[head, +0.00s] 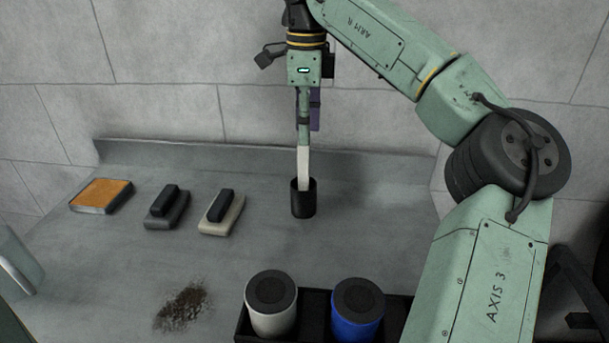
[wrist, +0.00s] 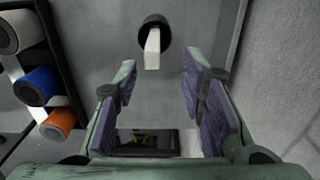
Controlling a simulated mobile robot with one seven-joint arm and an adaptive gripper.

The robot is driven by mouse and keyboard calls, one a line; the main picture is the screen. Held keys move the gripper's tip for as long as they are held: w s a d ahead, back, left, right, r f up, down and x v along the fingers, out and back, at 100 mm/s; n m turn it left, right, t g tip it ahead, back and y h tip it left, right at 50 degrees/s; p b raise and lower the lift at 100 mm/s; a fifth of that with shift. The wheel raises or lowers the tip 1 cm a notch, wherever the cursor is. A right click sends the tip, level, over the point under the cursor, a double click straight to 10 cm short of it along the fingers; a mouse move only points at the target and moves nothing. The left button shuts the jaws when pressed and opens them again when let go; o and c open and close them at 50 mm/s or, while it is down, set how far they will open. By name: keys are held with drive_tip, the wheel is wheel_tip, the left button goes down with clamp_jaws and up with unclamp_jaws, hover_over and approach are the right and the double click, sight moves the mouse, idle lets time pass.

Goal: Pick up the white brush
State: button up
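A pale, off-white brush-like block with a black grip on top (head: 222,213) lies on the grey counter, left of the black cup (head: 303,202) in the head view. A plain white bar (head: 303,168) stands in that cup; both also show in the wrist view, the cup (wrist: 155,22) and the bar (wrist: 152,48). I cannot tell whether the bar is a brush handle. My gripper (head: 308,138) points down just above the bar's top. In the wrist view its purple-padded fingers (wrist: 160,70) are wide apart, with nothing visibly clamped between them.
A dark block with a black grip (head: 167,208) and an orange-topped pad (head: 101,196) lie further left. A black rack (head: 315,322) at the front holds a white can (head: 271,312), a blue can (head: 356,315) and an orange can (wrist: 58,124). Brown dirt (head: 183,306) marks the counter.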

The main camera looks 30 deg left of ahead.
sight(303, 164)
drive_tip(key=f, duration=0.5)
drive_tip(key=s+f+p, duration=0.1)
drive_tip(key=f, duration=0.2)
drive_tip(key=shift+f, duration=0.15)
drive_tip(key=shift+c, duration=0.6)
clamp_jaws()
